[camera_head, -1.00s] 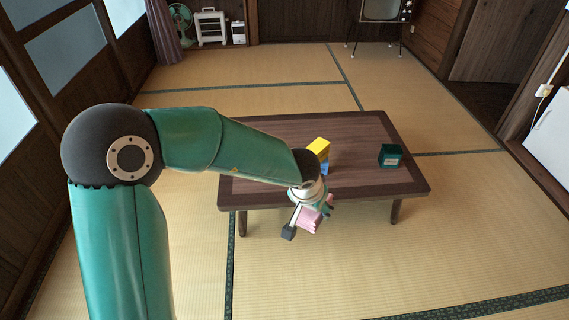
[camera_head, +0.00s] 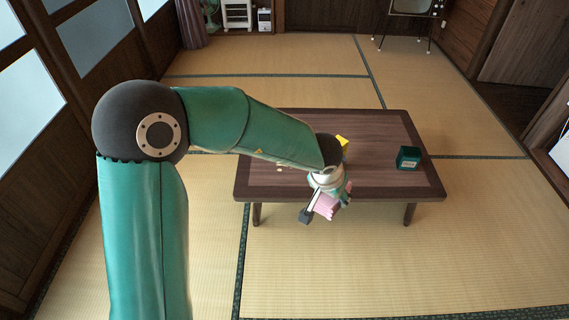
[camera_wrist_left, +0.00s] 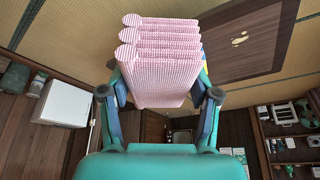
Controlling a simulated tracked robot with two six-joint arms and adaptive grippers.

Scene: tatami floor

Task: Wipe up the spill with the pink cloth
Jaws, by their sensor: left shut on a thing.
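The pink cloth (camera_head: 327,206) is folded and held in my left gripper (camera_head: 325,204), which is shut on it at the near edge of the low wooden table (camera_head: 260,185). The left wrist view shows the cloth (camera_wrist_left: 162,65) between the two fingers, its folded layers stacked. The spill (camera_head: 279,169) appears as small pale spots on the table, left of the gripper. It also shows in the left wrist view (camera_wrist_left: 239,39) as yellowish blotches on the tabletop, apart from the cloth. My right gripper is not in view.
A dark green box (camera_head: 408,158) stands on the table's right side. The left part of the tabletop is otherwise clear. Open tatami surrounds the table.

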